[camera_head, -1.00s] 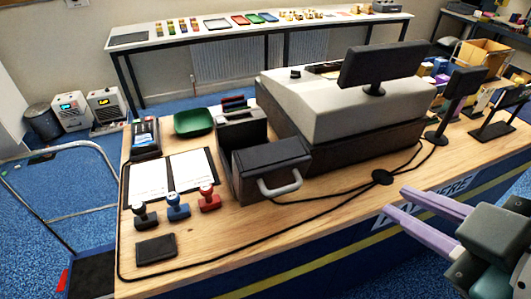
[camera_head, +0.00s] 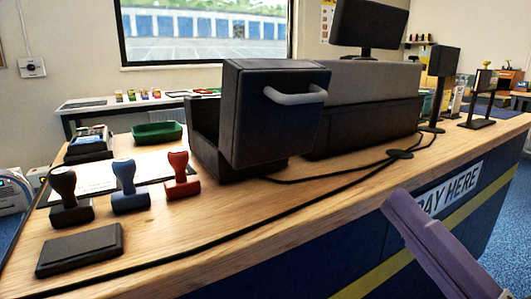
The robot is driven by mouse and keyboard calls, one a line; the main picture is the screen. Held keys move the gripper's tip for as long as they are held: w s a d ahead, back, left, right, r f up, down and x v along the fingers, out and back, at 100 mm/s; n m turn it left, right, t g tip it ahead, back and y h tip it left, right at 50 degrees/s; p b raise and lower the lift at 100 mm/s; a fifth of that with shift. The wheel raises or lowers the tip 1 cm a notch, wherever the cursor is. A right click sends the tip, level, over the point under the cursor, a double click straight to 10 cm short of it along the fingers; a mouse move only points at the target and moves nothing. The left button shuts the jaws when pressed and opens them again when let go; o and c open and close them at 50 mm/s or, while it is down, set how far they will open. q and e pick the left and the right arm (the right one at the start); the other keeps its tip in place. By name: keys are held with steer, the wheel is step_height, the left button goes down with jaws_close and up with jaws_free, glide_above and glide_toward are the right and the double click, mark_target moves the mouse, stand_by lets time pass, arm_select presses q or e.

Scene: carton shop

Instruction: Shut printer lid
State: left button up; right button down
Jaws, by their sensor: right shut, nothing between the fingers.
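The black printer (camera_head: 205,135) stands on the wooden counter, left of the till. Its lid (camera_head: 275,115), a thick black panel with a grey bar handle (camera_head: 295,95), stands raised at the front of the body, with an open gap behind it. My right gripper (camera_head: 397,203) is at the lower right, in front of the counter's front edge. Its purple fingers are shut and empty, apart from the printer and lid. My left gripper is not in view.
Three stamps, black (camera_head: 68,195), blue (camera_head: 128,185) and red (camera_head: 180,175), stand left of the printer near a dark pad (camera_head: 80,250). A black cable (camera_head: 270,232) crosses the counter. The till (camera_head: 365,95) is behind right. The counter's front right strip is mostly clear.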

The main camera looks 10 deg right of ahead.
mark_target(306, 101)
steer(key=p+x, duration=0.1)
steer(key=x, duration=1.2)
steer(key=shift+d+r, duration=0.1)
steer(key=shift+w+r, duration=0.15)
steer(key=shift+w, duration=0.25)
